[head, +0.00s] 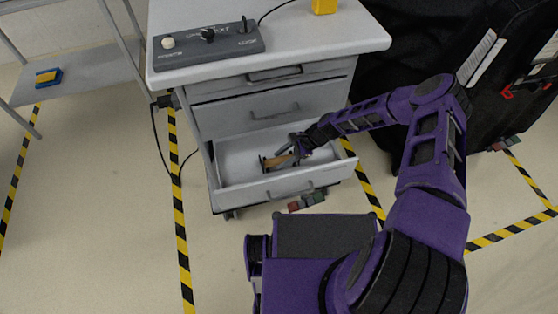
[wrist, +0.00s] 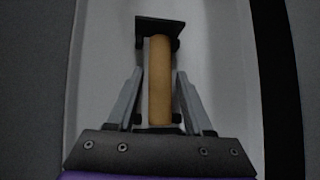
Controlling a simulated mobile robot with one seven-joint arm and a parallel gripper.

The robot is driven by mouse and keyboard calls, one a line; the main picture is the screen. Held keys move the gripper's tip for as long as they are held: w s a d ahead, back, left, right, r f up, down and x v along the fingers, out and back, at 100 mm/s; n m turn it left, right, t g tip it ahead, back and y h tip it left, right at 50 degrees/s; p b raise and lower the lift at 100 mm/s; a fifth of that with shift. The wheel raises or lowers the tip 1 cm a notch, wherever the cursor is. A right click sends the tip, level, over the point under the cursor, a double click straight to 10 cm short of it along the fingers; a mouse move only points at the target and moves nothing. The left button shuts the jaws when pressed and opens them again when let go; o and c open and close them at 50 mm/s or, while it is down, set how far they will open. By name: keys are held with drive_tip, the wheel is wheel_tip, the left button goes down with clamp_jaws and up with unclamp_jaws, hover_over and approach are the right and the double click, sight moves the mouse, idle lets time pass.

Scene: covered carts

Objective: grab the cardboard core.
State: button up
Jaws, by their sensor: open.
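The cardboard core (wrist: 160,80) is a tan tube lying in the open bottom drawer (head: 235,168) of a grey cabinet. In the head view the cardboard core (head: 279,161) shows partly, at the left of my gripper (head: 283,155). In the wrist view my gripper (wrist: 158,85) is open, with one finger on each side of the tube and a narrow gap visible beside it. A dark bracket-like piece (wrist: 160,24) stands at the tube's far end.
The drawer's front wall (head: 290,184) and side walls surround my gripper. Above are closed drawers (head: 272,110) and a top with a control box (head: 207,46). A black covered cart (head: 420,60) stands right. A metal shelf (head: 85,75) stands left. Floor at left is clear.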

clamp_jaws()
idle(0.6)
